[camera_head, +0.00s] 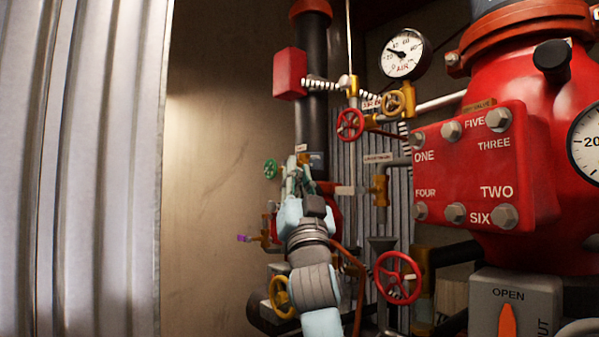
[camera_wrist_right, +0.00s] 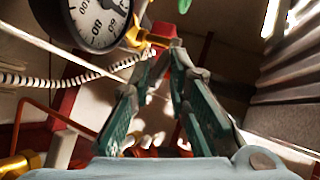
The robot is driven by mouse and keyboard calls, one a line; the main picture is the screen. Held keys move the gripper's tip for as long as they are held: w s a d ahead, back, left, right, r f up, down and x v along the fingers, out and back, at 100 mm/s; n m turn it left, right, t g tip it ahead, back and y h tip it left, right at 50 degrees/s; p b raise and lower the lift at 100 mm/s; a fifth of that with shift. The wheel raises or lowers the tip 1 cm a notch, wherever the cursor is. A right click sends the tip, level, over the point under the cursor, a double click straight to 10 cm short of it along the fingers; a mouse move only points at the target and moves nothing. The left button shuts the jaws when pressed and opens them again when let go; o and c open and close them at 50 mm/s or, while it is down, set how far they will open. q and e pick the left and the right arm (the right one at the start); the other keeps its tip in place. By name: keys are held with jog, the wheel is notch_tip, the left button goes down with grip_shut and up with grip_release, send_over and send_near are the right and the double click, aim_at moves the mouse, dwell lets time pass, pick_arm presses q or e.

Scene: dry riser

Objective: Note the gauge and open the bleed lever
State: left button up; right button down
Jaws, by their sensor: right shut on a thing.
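My right gripper (camera_head: 294,165) reaches up to the dark vertical pipe in the head view. In the right wrist view its fingertips (camera_wrist_right: 168,48) close on a small red lever (camera_wrist_right: 160,33) beside a brass fitting (camera_wrist_right: 133,38). I take this as the bleed lever; the gripper hides it in the head view. A white-faced gauge (camera_wrist_right: 95,18) is close by, upside down and cut by the top edge; its needle reading is unclear. In the head view an AIR gauge (camera_head: 404,54) hangs upper right, its needle pointing up-left. My left gripper is not in view.
A red valve body (camera_head: 545,170) with a numbered bolt plate and another, cut-off gauge (camera_head: 588,142) stand at right. An orange lever (camera_head: 507,322) is at an OPEN sign. A corrugated wall (camera_head: 80,170) is left.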

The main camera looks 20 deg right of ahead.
jog(key=shift+s+r, duration=0.1)
jog(key=shift+r, duration=0.1)
jog(key=c, duration=1.7)
grip_release()
jog(key=shift+o, duration=0.8)
jog(key=shift+w+f, duration=0.1)
jog(key=shift+w, duration=0.15)
jog(key=v, duration=1.2)
jog(key=shift+w, duration=0.2)
jog(key=shift+f, duration=0.1)
